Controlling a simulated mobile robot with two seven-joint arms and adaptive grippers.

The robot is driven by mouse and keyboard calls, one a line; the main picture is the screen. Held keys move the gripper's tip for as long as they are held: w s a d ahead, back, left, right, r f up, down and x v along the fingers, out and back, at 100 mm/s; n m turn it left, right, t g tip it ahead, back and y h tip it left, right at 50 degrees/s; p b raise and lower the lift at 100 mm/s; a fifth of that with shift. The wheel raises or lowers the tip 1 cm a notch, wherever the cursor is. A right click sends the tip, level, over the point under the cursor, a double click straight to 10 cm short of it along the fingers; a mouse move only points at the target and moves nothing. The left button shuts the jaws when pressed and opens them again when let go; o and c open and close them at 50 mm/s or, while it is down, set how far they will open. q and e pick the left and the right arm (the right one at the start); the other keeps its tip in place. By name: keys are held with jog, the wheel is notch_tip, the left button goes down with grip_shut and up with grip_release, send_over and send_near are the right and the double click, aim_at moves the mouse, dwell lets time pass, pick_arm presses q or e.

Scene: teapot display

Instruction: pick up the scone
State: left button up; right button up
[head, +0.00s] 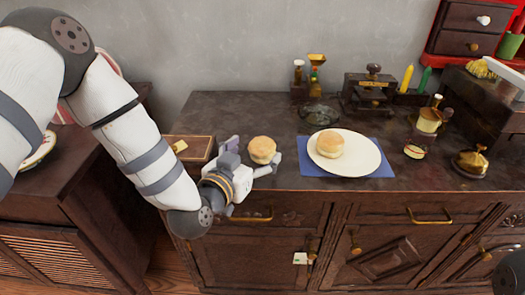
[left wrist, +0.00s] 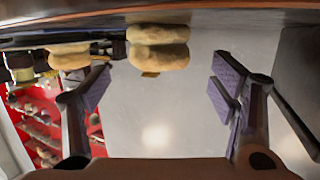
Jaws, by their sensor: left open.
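One golden scone (head: 263,150) sits on the dark cabinet top near its front edge, left of the plate. My left gripper (head: 253,154) is open at the front edge, with its fingers spread to either side of this scone. In the left wrist view the scone (left wrist: 158,48) shows beyond and between the open fingers (left wrist: 160,88); contact cannot be told. A second scone (head: 330,144) lies on a white plate (head: 366,153); it also shows in the left wrist view (left wrist: 69,56), partly behind a finger. My right gripper is not in view.
The plate stands on a blue cloth (head: 318,171) right of the gripper. A wooden box (head: 190,148) lies to the left. A dark lumpy object (head: 319,113) and a brass-trimmed device (head: 371,92) stand behind. A brass bell (head: 471,161) is at right.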

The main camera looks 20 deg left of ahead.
aim_at(258, 150)
pick_arm(q)
jog(key=x, duration=0.3)
jog(key=shift+w+f, duration=0.15)
jog(key=shift+w, duration=0.1)
jog(key=c, duration=1.3)
jog(key=shift+o, duration=0.2)
